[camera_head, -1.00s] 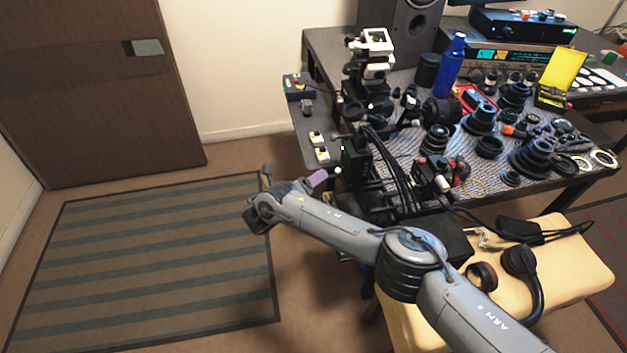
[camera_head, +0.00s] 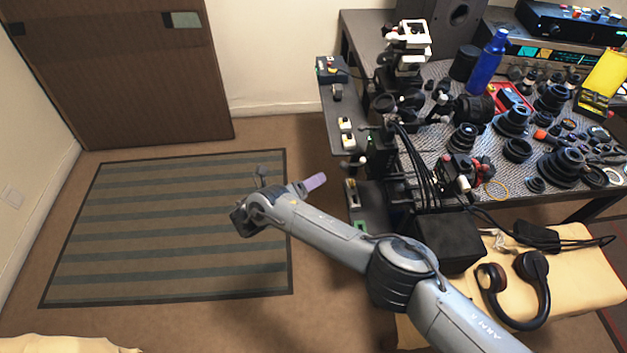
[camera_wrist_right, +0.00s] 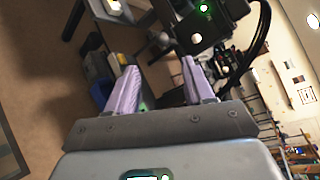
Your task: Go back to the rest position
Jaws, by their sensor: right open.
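My right arm comes in from the lower right in the head view and reaches left over the floor. My right gripper (camera_head: 315,181) has lilac fingers that point toward the workbench's left side, with a gap to it. In the right wrist view my right gripper (camera_wrist_right: 160,75) has its two fingers spread apart, with nothing between them. My left arm and left gripper are out of view.
The workbench (camera_head: 437,143) holds several lenses, a blue bottle (camera_head: 488,62) and other gear. Headphones (camera_head: 532,285) lie on a cream bench (camera_head: 590,267) at lower right. A striped mat (camera_head: 165,235) and open floor lie left.

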